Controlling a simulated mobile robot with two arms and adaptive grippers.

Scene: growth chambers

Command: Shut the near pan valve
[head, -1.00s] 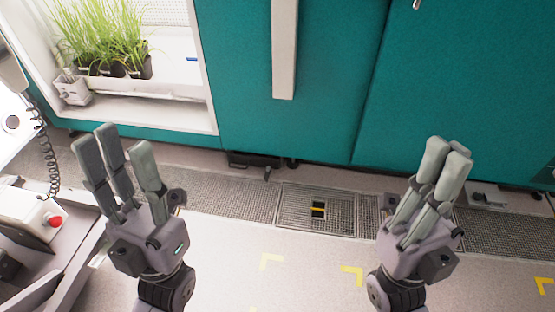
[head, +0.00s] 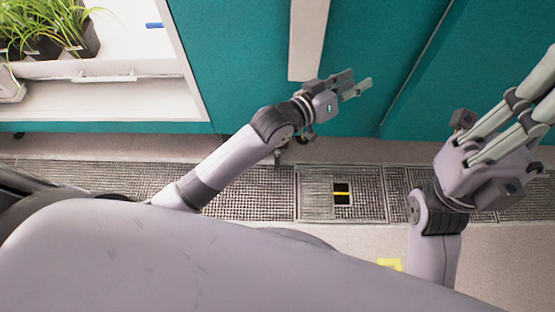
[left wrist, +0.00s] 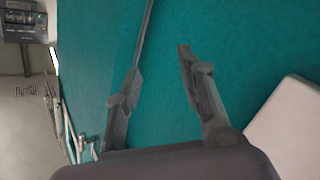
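A small dark lever (head: 277,160), which may be the near pan valve, hangs below the teal chamber front (head: 240,60) at floor level. My left forearm and wrist cover most of what is around it. My left gripper (head: 357,82) is above and right of the lever, in front of the teal front, pointing right. In the left wrist view its fingers (left wrist: 158,75) are apart with nothing between them. My right gripper (head: 543,95) is at the right edge, its fingers extended and apart, tips partly cut off. It appears empty.
A floor grating (head: 240,206) with a yellow-and-black marked plate (head: 342,193) runs along the chamber base. A pale vertical handle (head: 307,40) stands just above my left gripper. Potted grass (head: 50,25) sits in the open chamber at upper left.

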